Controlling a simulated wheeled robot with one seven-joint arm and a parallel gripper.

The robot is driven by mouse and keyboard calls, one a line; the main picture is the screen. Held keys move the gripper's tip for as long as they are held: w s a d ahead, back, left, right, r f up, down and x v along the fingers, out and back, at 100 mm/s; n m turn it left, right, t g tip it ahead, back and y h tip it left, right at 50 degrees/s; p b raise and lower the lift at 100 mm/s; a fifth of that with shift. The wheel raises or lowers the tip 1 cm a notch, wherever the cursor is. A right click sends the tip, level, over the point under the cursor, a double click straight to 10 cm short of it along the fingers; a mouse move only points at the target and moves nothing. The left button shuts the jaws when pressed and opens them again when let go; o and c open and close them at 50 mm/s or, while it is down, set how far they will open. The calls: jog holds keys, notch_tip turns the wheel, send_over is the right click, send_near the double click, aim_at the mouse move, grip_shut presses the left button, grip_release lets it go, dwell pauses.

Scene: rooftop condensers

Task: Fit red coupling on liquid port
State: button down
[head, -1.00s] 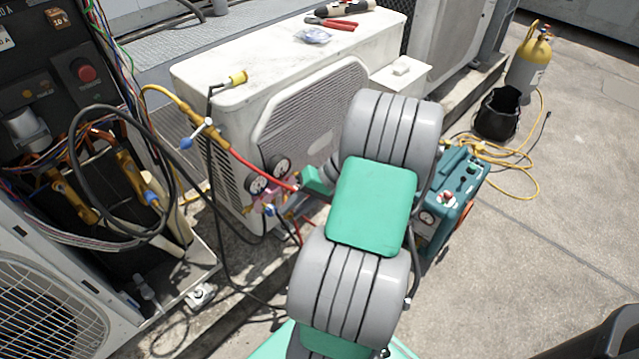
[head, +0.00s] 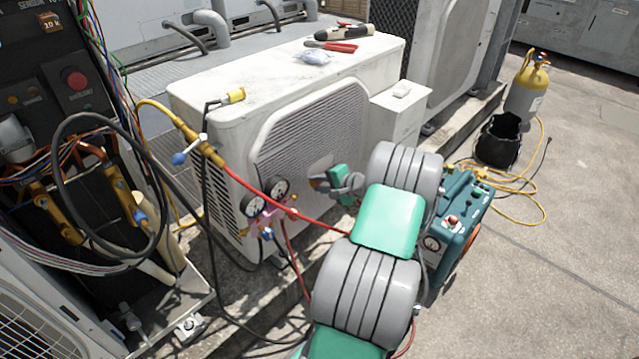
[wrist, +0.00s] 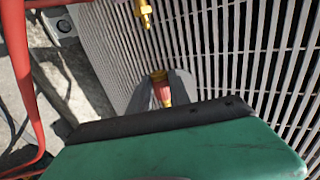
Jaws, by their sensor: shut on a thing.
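My gripper (head: 320,182) is in front of the grille of the white condenser, at the far end of my arm. In the wrist view its dark fingers (wrist: 164,90) are shut on the red coupling (wrist: 163,94), which shows a red body with a yellowish part. Much of the coupling is hidden by the fingers and my green wrist housing. A brass fitting (wrist: 146,14) shows above it in the wrist view, apart from the coupling. Brass valves stand in the open unit at left, one with a blue handle (head: 143,214). I cannot tell which is the liquid port.
The gauge manifold (head: 266,200) with red and black hoses hangs by the condenser (head: 200,95). A red hose (head: 320,222) runs behind my arm. A teal machine (head: 460,225) stands right of my arm, and a yellow-topped cylinder (head: 530,85) farther back. Pavement at right is mostly clear.

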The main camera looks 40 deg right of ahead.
aim_at(297, 196)
jog(key=shift+a+p, duration=0.7)
jog(key=shift+a, duration=1.75)
jog(key=shift+s+a+p, duration=0.1)
jog(key=shift+a+p, duration=0.65)
jog(key=shift+a, duration=0.65)
jog(key=c, duration=1.1)
grip_release()
jog(key=shift+c, duration=0.2)
jog(key=shift+d+b, duration=0.7)
jog(key=shift+d, duration=1.1)
jog(key=shift+d+b, duration=0.6)
jog(key=shift+d, duration=1.35)
